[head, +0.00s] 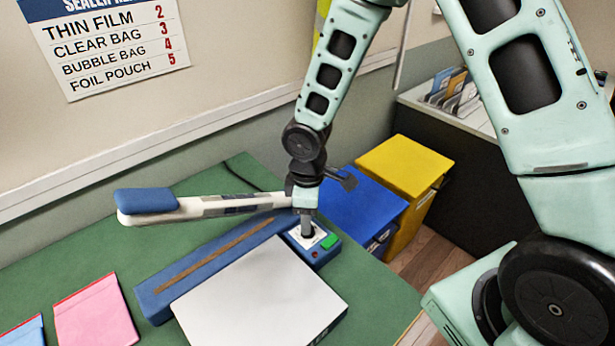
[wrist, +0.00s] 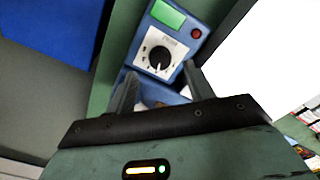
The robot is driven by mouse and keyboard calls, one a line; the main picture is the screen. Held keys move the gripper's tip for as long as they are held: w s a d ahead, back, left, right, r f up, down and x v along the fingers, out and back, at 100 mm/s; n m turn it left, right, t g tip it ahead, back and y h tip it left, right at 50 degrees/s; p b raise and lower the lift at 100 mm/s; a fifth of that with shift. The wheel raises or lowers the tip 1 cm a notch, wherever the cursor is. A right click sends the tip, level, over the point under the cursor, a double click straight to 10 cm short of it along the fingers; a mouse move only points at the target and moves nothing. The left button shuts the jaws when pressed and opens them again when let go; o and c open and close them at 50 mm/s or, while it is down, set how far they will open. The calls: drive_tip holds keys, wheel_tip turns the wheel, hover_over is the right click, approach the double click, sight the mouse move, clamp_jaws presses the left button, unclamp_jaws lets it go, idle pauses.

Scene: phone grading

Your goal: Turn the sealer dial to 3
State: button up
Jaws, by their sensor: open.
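The sealer (head: 210,262) is a blue bar with a brown strip, lying on the green table, with its white and blue lever arm (head: 235,206) raised. Its control box (head: 325,252) is at the right end. In the wrist view the black dial (wrist: 160,58) sits on a white plate with a pale pointer mark; the numbers are too small to read. A green button (wrist: 168,15) and a red light (wrist: 196,33) are beside it. My gripper (head: 307,228) points down over the box. In the wrist view its fingers (wrist: 160,86) are apart and empty, just short of the dial.
A white plate (head: 258,295) lies in front of the sealer. A pink pouch (head: 95,313) and a blue one (head: 24,334) lie at left. Blue (head: 362,212) and yellow (head: 408,165) bins stand beyond the table's right edge. A wall sign (head: 108,45) reads clear bag 3.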

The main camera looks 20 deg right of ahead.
wheel_tip(320, 180, up, 13)
drive_tip(key=shift+r, duration=0.15)
idle(0.5)
drive_tip(key=s+a+r+m, duration=0.2)
drive_tip(key=s+a, duration=0.1)
drive_tip(key=s, duration=0.7)
drive_tip(key=s+a+r+m+b, duration=0.1)
drive_tip(key=s+a+m, duration=0.1)
drive_tip(key=s, duration=0.8)
drive_tip(key=shift+s+a+r+y, duration=0.3)
drive_tip(key=shift+s+a+r, duration=0.05)
drive_tip(key=shift+a, duration=0.05)
